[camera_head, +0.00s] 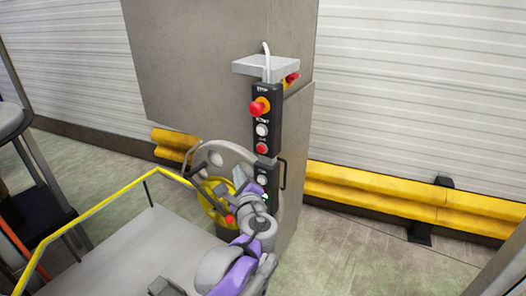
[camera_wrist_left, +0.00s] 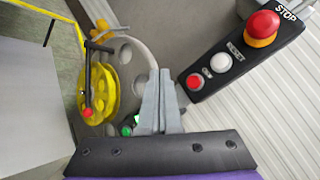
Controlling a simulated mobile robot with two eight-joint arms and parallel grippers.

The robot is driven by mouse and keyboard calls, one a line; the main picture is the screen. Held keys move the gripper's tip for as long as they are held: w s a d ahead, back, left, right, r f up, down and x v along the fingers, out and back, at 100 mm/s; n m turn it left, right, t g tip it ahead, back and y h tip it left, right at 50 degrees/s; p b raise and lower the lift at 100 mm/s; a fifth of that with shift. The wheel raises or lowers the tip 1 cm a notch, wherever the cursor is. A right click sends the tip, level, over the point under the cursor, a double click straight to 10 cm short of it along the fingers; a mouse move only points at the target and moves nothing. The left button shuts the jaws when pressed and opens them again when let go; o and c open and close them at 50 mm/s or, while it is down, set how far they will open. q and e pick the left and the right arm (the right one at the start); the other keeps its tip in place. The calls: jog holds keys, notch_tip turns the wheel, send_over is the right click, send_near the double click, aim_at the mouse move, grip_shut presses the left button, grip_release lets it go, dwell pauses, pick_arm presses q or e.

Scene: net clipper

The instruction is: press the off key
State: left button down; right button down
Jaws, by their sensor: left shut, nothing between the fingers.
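The off key is the red button (camera_head: 262,149) low on the upper black control panel (camera_head: 255,122), under a white button (camera_head: 262,130) and the red stop knob (camera_head: 260,107). In the left wrist view the off key (camera_wrist_left: 194,82) is right of my fingertips and unobstructed. My left gripper (camera_wrist_left: 165,78) is shut and empty. In the head view my left gripper (camera_head: 257,190) is below the off key, in front of the lower panel; its fingertips are hard to make out. I cannot tell whether they touch anything. My right gripper is not in view.
A green button (camera_wrist_left: 127,131) shows left of the fingers. A yellow wheel with a crank (camera_wrist_left: 97,85) stands left of the panel. A yellow rail (camera_head: 95,210) borders the grey platform. Yellow barriers (camera_head: 390,192) line the wall.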

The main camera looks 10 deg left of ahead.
aim_at(261, 149)
pick_arm(q)
jog(key=w+d, duration=0.3)
jog(key=w, duration=0.5)
jog(key=shift+w, duration=0.15)
jog(key=shift+w, duration=0.1)
dwell(2.1)
jog(key=shift+w+d, duration=0.15)
jog(key=shift+w, duration=0.15)
jog(key=shift+w+d, duration=0.15)
jog(key=shift+w, duration=0.2)
dwell(0.8)
jog(key=shift+s, duration=0.1)
jog(key=shift+s+a, duration=0.3)
jog(key=shift+s, duration=0.35)
